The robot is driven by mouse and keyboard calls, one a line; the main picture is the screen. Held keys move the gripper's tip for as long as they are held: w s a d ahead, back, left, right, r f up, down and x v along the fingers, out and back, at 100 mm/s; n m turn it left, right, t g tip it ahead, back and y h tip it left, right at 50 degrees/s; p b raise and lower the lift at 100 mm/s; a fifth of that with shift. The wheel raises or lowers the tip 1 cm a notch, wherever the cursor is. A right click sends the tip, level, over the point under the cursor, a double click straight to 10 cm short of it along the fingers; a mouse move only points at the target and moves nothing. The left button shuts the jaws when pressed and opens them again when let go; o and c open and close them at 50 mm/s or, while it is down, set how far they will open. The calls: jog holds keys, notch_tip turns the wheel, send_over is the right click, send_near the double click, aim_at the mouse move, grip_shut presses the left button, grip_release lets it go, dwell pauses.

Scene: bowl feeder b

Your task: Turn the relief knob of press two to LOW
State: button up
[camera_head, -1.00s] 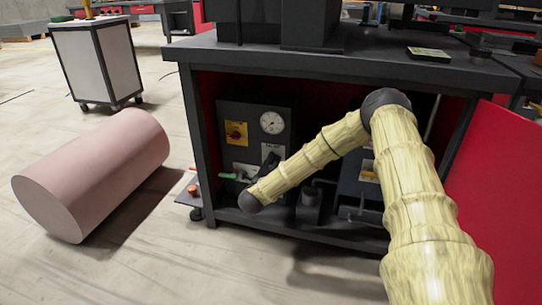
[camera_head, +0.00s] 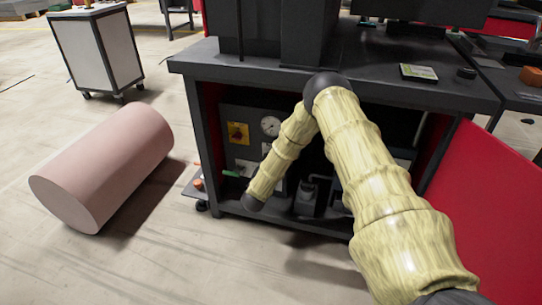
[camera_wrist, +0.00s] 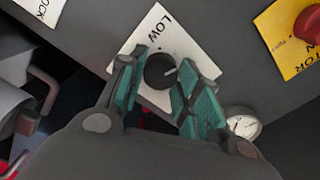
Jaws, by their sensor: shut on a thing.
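The relief knob (camera_wrist: 160,71) is small, black and round, on a white plate (camera_wrist: 180,38) marked LOW. A short pale line on the knob points to the right in the wrist view, while the word LOW lies above it. My gripper (camera_wrist: 160,88) has its teal-padded fingers on either side of the knob, shut on it. In the head view my arm covers the knob and the gripper. The dark control panel (camera_head: 233,112) sits inside the red-lined cabinet of the press (camera_head: 190,68).
Beside the knob are a pressure gauge (camera_wrist: 242,124) and a red knob (camera_wrist: 309,24) on a yellow plate. A red cabinet door (camera_head: 490,200) stands open at the right. A pink cylinder (camera_head: 105,165) lies on the floor at the left, with a white cart (camera_head: 98,50) behind it.

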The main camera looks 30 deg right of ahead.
jog(key=shift+a+n+p, duration=0.15)
jog(key=shift+n+p, duration=3.5)
jog(key=shift+n, duration=2.75)
jog(key=o, duration=1)
jog(key=v, duration=1.2)
